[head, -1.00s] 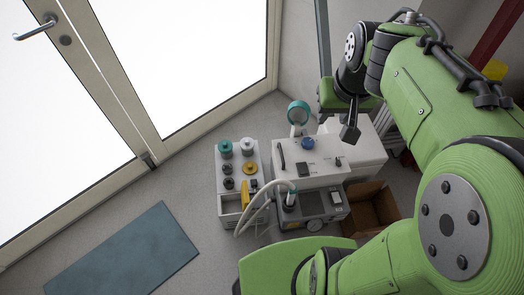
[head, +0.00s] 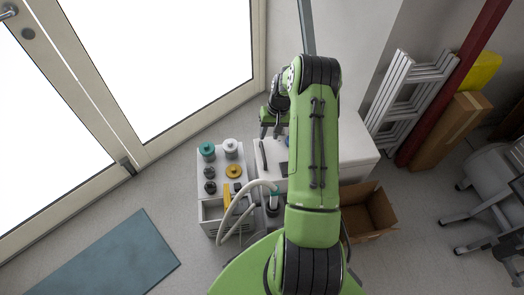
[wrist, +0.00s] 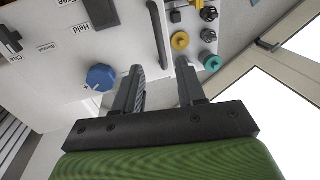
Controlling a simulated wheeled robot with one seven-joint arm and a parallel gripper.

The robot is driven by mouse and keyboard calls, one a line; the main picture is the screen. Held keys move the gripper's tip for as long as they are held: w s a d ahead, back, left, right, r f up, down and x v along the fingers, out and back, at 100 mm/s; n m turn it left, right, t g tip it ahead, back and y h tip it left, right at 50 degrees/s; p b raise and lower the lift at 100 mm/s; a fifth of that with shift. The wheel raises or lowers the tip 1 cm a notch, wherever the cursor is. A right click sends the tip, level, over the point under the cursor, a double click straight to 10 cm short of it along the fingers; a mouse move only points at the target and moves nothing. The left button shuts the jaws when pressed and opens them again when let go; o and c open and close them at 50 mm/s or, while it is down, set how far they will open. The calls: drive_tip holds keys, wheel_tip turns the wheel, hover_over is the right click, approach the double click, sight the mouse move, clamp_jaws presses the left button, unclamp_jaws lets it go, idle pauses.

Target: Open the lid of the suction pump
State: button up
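A white box-shaped unit (head: 272,184), which may be the suction pump, stands by the wall, largely hidden behind my arm in the head view. In the wrist view its white top (wrist: 125,40) carries a long dark bar handle (wrist: 158,32), a blue knob (wrist: 100,77) and a dark switch with labels, one reading "Held". The bar handle also shows in the head view (head: 262,157). My gripper (wrist: 158,72) is open with nothing between its fingers. Its fingertips point toward the handle's end and appear apart from it. In the head view it (head: 270,133) is beyond the handle.
Left of the unit is a white caddy (head: 212,213) with green, white, yellow and dark round parts. A pale hose (head: 232,212) loops in front. An open cardboard box (head: 366,212) is at right. A folded ladder (head: 408,95) leans on the wall. Floor at left is clear around a blue mat.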

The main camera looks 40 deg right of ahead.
sight(263, 151)
drive_tip(key=f, duration=0.3)
drive_tip(key=a+f+b, duration=0.1)
drive_tip(key=f, duration=0.2)
drive_tip(key=f+b, duration=0.1)
drive_tip(key=f, duration=0.2)
drive_tip(key=shift+w+a, duration=0.35)
drive_tip(key=shift+w, duration=0.05)
drive_tip(key=shift+c, duration=0.5)
clamp_jaws()
